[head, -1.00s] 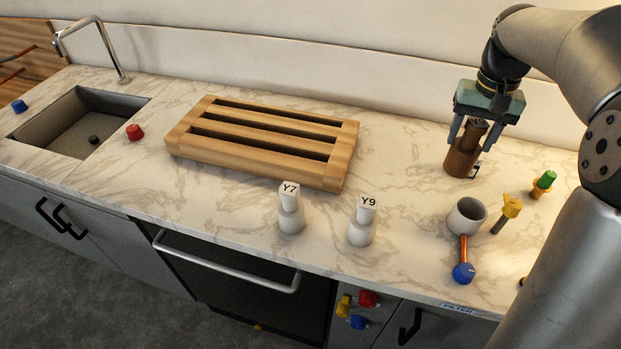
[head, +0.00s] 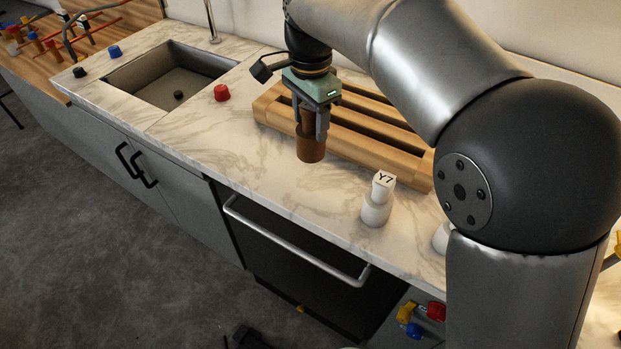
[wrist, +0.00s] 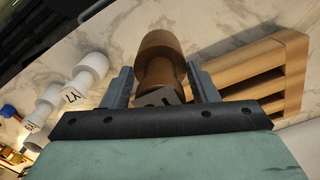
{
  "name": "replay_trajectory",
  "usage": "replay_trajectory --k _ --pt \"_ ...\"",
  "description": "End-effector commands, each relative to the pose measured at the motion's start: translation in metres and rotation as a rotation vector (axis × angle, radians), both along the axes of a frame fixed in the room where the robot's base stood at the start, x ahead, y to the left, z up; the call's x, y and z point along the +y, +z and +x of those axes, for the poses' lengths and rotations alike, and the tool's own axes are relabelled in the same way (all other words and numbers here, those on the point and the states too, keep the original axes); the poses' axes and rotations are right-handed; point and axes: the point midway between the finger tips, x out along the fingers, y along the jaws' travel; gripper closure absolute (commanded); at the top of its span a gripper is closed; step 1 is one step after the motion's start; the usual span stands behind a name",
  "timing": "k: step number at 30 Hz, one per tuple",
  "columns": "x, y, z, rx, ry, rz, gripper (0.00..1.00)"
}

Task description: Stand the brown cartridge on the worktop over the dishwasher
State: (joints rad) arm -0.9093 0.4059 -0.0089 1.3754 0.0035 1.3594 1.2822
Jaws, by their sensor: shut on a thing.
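The brown cartridge (head: 311,146) is upright between the fingers of my gripper (head: 311,118), which is shut on its narrower upper part. In the head view it is in front of the wooden rack's left part, over the marble worktop (head: 262,165) near the dishwasher (head: 290,255). I cannot tell whether its base touches the worktop. In the wrist view the cartridge (wrist: 158,55) shows its wide brown end beyond the fingers (wrist: 155,88), with the wooden rack on the right. The dishwasher has a dark front and a silver bar handle.
A slatted wooden rack (head: 360,125) lies just behind. The white Y7 piece (head: 376,205) stands to the right, and another white piece is partly hidden by my arm. A red knob (head: 221,93) and the sink (head: 165,80) are to the left. Worktop left of the cartridge is clear.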

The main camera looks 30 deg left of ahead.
Motion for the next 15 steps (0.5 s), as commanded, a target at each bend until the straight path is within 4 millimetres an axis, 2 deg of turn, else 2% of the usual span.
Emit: replay_trajectory --k 7,15 --pt "0.001 -0.044 -0.002 0.002 -0.004 -0.002 0.76" --pt "0.000 -0.074 -0.002 0.002 -0.003 -0.002 0.76"
